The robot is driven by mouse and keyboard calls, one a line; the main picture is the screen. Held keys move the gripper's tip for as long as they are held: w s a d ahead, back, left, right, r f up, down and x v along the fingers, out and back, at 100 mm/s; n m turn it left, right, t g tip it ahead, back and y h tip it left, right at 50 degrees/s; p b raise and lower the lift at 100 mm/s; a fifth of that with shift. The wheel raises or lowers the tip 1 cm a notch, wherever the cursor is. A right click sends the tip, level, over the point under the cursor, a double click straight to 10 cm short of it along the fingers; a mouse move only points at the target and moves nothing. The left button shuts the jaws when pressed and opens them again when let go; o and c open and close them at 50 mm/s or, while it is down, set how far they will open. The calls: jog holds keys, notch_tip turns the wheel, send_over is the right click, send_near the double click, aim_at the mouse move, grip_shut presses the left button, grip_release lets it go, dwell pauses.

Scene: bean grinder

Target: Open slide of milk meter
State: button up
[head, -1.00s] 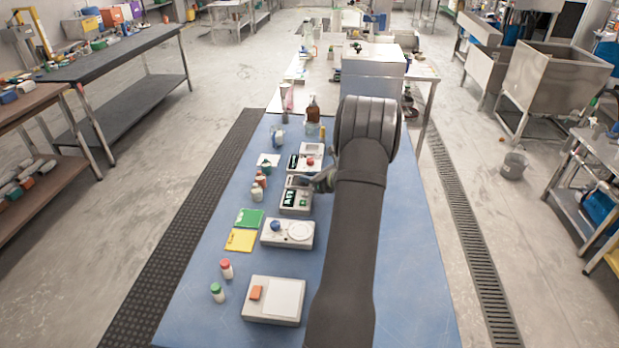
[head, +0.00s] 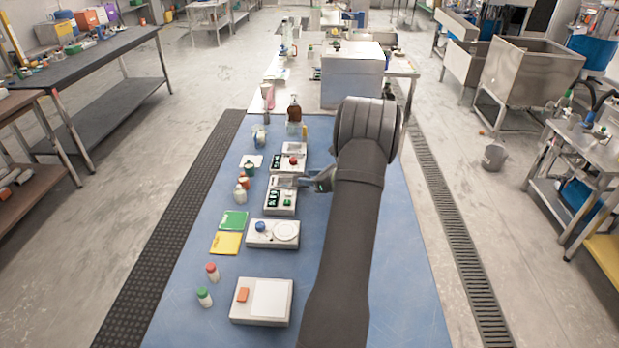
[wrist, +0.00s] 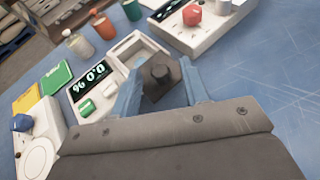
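The milk meter (head: 280,201) is a pale box on the blue table with a lit display (wrist: 90,80) and a green button (wrist: 86,108). Its pale rectangular well (wrist: 136,49) is uncovered in the wrist view. In the head view my gripper (head: 312,182) reaches the meter from the right, and the slide is too small to make out.
A device with a red knob (head: 290,162) stands just behind the meter, and a scale with a blue knob (head: 273,233) in front. Small bottles (head: 241,190) stand to the left. The table (head: 400,250) is clear to the right of my arm.

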jog(key=v, duration=1.7)
jog(key=shift+d, duration=0.2)
jog(key=shift+r, duration=0.1)
jog(key=x, duration=1.7)
jog(key=shift+a, duration=0.45)
jog(key=v, duration=1.7)
jog(key=shift+d, duration=0.45)
